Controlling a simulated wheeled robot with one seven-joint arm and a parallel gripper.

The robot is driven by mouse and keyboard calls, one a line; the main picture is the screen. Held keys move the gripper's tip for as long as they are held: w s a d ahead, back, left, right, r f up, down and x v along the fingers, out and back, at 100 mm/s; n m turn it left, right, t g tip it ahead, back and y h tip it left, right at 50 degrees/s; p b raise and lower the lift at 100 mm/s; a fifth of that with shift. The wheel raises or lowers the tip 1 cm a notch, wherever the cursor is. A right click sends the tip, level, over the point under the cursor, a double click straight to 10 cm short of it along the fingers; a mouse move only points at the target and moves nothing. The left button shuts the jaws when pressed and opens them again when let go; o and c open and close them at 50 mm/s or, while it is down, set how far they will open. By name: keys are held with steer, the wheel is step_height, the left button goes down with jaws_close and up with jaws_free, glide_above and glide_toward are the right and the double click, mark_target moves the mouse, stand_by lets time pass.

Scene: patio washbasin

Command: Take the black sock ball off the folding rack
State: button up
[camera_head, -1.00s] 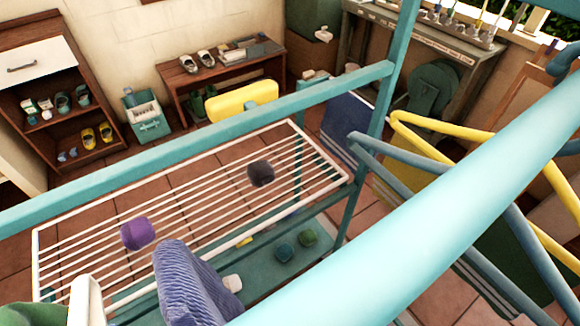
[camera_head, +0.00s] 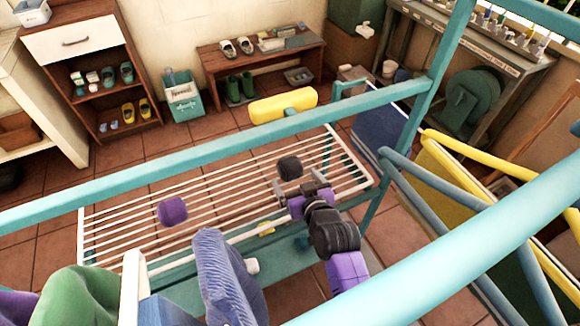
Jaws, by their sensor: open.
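The black sock ball (camera_head: 289,166) rests on the white slats of the folding rack (camera_head: 225,190), toward its right end. A purple sock ball (camera_head: 173,210) lies on the same rack farther left. My gripper (camera_head: 293,183) reaches over the rack's near edge from the lower right, just below the black ball in the picture. Its two fingers are apart with nothing seen between them. Whether a finger touches the ball is too small to tell.
A striped blue cloth (camera_head: 228,280) and a green cloth (camera_head: 85,295) hang in front. Yellow and blue folding frames (camera_head: 480,180) stand right.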

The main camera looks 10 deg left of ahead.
mark_target(293, 173)
steer(key=shift+d+x, duration=0.15)
steer(key=shift+x, duration=1.4)
steer(key=shift+d+x, duration=0.1)
steer(key=shift+x, duration=1.4)
steer(key=shift+w, duration=0.1)
steer(key=shift+c, duration=0.4)
steer(key=c, duration=1.4)
